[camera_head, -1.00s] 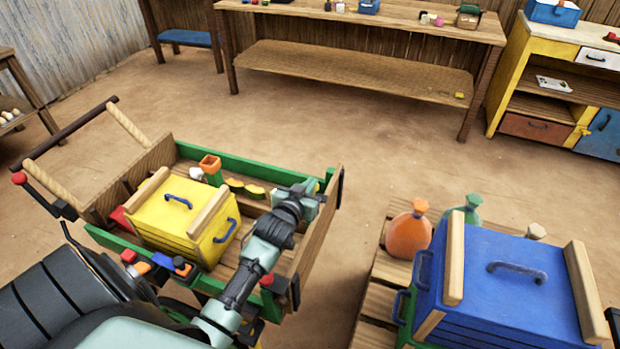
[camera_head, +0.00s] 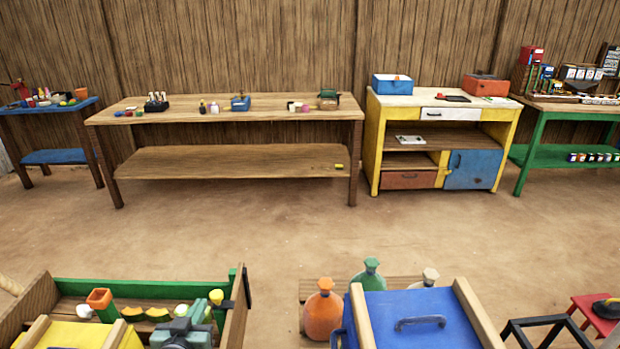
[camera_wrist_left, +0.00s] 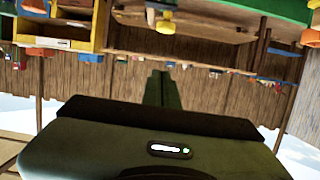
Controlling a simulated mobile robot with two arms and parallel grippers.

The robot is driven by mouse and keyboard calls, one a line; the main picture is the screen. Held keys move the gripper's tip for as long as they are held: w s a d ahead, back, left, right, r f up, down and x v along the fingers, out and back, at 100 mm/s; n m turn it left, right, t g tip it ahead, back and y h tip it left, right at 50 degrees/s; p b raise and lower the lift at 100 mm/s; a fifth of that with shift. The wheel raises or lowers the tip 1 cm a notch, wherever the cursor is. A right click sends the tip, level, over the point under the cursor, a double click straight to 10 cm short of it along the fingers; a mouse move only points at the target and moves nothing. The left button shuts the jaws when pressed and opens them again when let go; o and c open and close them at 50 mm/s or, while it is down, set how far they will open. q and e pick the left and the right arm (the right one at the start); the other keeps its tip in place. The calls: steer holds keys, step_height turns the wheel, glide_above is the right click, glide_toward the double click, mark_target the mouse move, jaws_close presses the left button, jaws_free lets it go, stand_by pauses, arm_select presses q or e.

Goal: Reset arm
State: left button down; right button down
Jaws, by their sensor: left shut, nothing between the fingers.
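My left gripper (camera_head: 198,315) is low in the head view, over the right part of the wooden cart (camera_head: 240,300) with green sides. Its two dark fingers also show in the left wrist view (camera_wrist_left: 162,88), pressed together with nothing between them. The wrist view looks upside down, with the wooden wall and furniture ahead. My right gripper is not in view.
The cart holds a yellow crate (camera_head: 65,335) and an orange-topped pot (camera_head: 99,298). A blue crate (camera_head: 405,307) and an orange bottle (camera_head: 323,312) stand to the right. A long wooden table (camera_head: 230,107) and a yellow cabinet (camera_head: 375,135) line the wall. The floor between is clear.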

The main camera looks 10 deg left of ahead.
arm_select(q)
steer(key=s+d+f+m+g+h, duration=0.1)
steer(key=s+d+f+g, duration=0.3)
steer(key=s, duration=0.4)
steer(key=s+d+f+m+g+h, duration=0.1)
steer(key=s+d+f+m+g, duration=0.15)
steer(key=s+d, duration=0.45)
steer(key=s+d+f+m+g+h, duration=0.1)
steer(key=s+d+f+g+h, duration=0.2)
steer(key=s, duration=0.5)
steer(key=s+f+g+y, duration=0.1)
steer(key=s+f, duration=0.1)
steer(key=f, duration=1.2)
steer(key=s+f+g, duration=0.2)
steer(key=f, duration=1.1)
steer(key=s+a+f, duration=0.2)
steer(key=s+f, duration=1.2)
steer(key=s, duration=0.1)
steer(key=shift+s+a+f+g+y, duration=0.2)
steer(key=shift+s+f+g+y, duration=0.1)
steer(key=shift+g, duration=0.15)
steer(key=shift+m, duration=0.25)
